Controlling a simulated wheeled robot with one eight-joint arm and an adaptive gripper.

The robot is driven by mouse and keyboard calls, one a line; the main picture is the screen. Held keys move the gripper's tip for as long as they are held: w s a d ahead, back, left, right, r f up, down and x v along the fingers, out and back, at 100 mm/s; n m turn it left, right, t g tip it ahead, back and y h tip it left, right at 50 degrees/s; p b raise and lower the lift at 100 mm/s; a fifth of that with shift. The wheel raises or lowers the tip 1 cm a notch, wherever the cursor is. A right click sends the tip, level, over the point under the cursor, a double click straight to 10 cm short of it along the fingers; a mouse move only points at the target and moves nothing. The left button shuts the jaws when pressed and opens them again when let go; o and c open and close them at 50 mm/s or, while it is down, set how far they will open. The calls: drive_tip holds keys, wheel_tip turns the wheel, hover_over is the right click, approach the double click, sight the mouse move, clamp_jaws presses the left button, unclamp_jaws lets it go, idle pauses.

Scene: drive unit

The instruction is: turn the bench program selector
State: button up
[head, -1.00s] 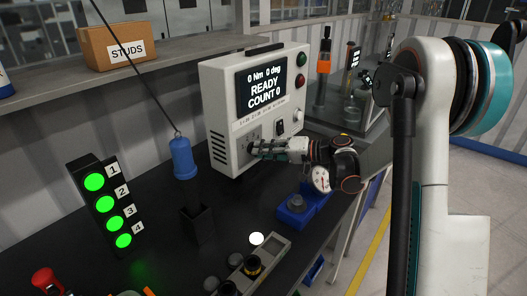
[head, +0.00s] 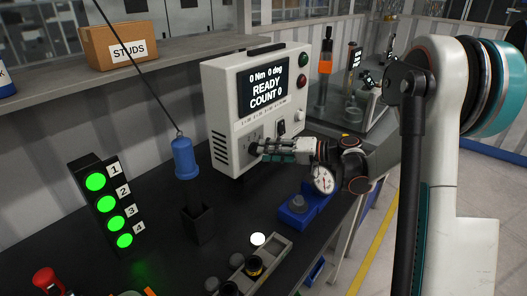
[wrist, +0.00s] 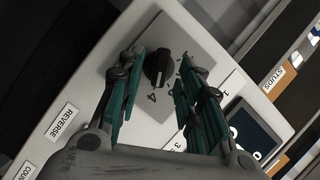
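The bench controller (head: 222,85) is a white box with a screen reading "0 Nm 0 deg READY COUNT 0". Its selector is a black knob (wrist: 157,68) on a grey plate in the wrist view, with a "4" printed beside it. My gripper (wrist: 160,66) is open, with one teal-padded finger on each side of the knob. Gaps show between the fingers and the knob; I cannot tell whether any part touches. In the head view my gripper (head: 259,149) is at the lower front of the controller and covers most of the knob.
A black switch (head: 281,127) sits on the controller's face near my gripper. A blue block with a grey part (head: 298,207) lies below my gripper. A blue hanging tool (head: 185,158), a lit four-number stack (head: 110,205) and a tray (head: 280,250) stand left and in front.

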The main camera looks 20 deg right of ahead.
drive_tip(key=v, duration=0.9)
drive_tip(key=shift+s+d, duration=0.25)
drive_tip(key=shift+d, duration=0.1)
